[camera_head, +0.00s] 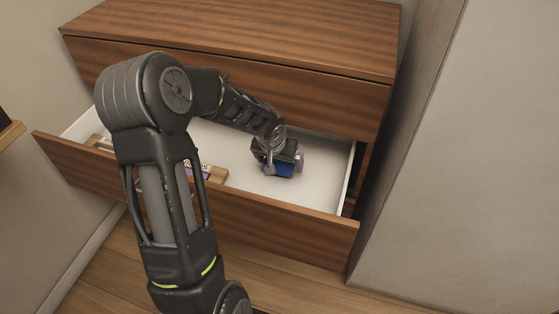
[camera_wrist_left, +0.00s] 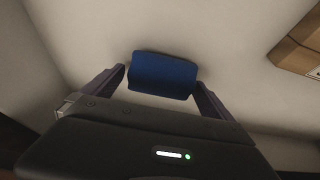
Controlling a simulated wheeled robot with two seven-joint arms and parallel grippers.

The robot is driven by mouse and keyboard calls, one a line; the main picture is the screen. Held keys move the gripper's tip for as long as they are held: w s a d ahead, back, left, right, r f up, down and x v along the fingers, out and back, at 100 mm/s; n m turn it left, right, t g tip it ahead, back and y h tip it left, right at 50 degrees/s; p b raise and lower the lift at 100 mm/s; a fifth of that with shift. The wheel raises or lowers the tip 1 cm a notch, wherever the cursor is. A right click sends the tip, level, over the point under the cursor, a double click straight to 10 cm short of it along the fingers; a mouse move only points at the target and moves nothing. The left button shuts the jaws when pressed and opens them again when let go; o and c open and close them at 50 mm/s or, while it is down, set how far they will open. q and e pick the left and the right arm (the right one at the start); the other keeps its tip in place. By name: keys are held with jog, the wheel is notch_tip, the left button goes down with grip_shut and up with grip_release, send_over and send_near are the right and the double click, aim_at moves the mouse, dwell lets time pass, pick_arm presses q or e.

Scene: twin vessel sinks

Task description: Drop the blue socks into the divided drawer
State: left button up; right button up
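The blue socks (camera_head: 284,170) show as a small folded blue bundle at my left gripper (camera_head: 279,172), inside the open drawer (camera_head: 230,143). In the left wrist view the blue socks (camera_wrist_left: 162,75) lie between the two fingertips of my left gripper (camera_wrist_left: 160,86). The fingers stand apart, one at each side of the bundle. I cannot tell for sure whether they press on it or whether the bundle rests on the white drawer floor. My left arm hides much of the drawer's left half. My right gripper is not in view.
A wooden divider or box (camera_head: 214,176) with a purple labelled item (camera_head: 200,171) sits in the drawer, left of the gripper; a wooden edge (camera_wrist_left: 300,45) shows in the left wrist view. The drawer front (camera_head: 290,222) and right wall bound the space. White floor around the socks is clear.

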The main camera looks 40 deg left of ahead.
pick_arm(q)
jog(key=shift+r+p, duration=0.5)
jog(key=shift+p, duration=0.05)
jog(key=p+v, duration=0.4)
jog(key=v, duration=0.8)
jog(key=shift+r, duration=0.1)
